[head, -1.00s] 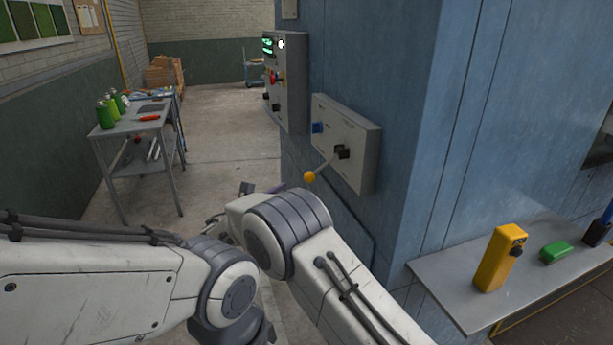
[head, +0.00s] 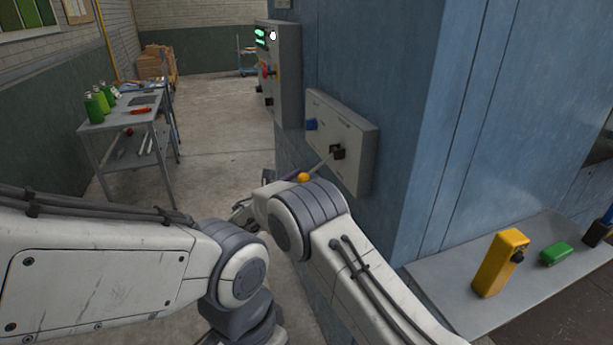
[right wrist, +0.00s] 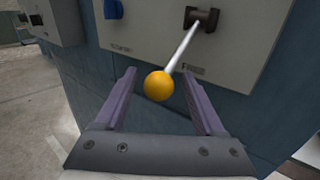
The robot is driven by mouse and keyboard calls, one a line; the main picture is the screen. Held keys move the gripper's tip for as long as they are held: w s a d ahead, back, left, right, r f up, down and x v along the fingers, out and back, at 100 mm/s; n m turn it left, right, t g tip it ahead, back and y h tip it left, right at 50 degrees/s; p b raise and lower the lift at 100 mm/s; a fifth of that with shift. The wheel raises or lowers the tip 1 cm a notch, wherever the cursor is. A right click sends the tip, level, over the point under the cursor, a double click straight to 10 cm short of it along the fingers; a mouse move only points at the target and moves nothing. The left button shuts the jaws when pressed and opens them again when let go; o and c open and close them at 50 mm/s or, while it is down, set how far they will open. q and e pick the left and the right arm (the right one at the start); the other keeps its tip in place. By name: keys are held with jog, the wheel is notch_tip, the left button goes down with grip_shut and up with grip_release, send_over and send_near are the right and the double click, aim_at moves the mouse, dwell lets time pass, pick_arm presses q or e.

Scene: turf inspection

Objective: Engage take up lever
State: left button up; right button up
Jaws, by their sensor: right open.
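The take up lever is a pale rod with a yellow ball knob (head: 304,178), on a dark pivot (head: 338,151) on a grey wall panel (head: 354,124). It slants down and outward. In the right wrist view the ball (right wrist: 159,86) lies between the fingers of my open right gripper (right wrist: 157,74); no clear grip on it shows. In the head view my right gripper (head: 267,180) shows only as a small dark part beside the knob, mostly behind my arm, which also covers the knob's lower edge.
A blue switch (head: 311,125) sits on the same panel. A control box (head: 287,75) with lit display is farther along the blue housing (head: 400,60). A shelf (head: 440,285) at right holds a yellow device (head: 499,262). A workbench (head: 125,118) stands left; the floor between is clear.

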grip_shut()
jog(key=shift+a, duration=0.1)
dwell(1.2)
